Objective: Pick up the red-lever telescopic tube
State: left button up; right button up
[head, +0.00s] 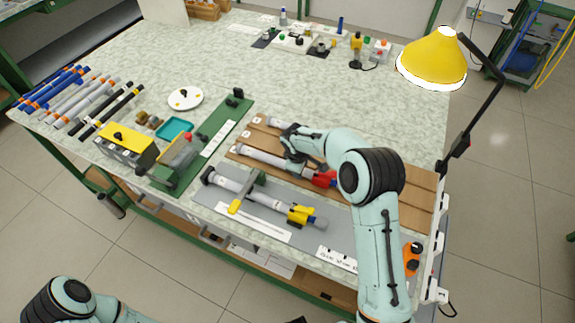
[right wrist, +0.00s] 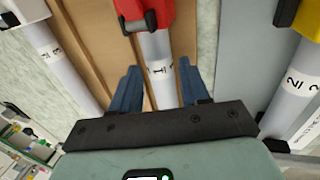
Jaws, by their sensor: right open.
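The red-lever telescopic tube (head: 262,159) lies on the brown wooden rack in the head view, its red lever (head: 323,178) at the right part. In the right wrist view the grey tube (right wrist: 157,50) bears a "1" label, with the red lever part (right wrist: 145,14) at the top. My right gripper (head: 296,161) is over this tube. In the right wrist view its blue fingers (right wrist: 158,84) are open, one on each side of the tube in the picture; how far they are from it I cannot tell. My left gripper is out of view; only my left arm shows at lower left.
A yellow-lever tube (head: 265,201), marked 2, lies on the grey mat in front. Another tube (right wrist: 55,60), marked 3, lies on the rack behind. A yellow lamp (head: 432,60) stands at the right back.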

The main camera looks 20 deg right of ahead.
jog(key=shift+x, duration=0.85)
jog(key=c, duration=0.6)
jog(key=shift+r, duration=0.2)
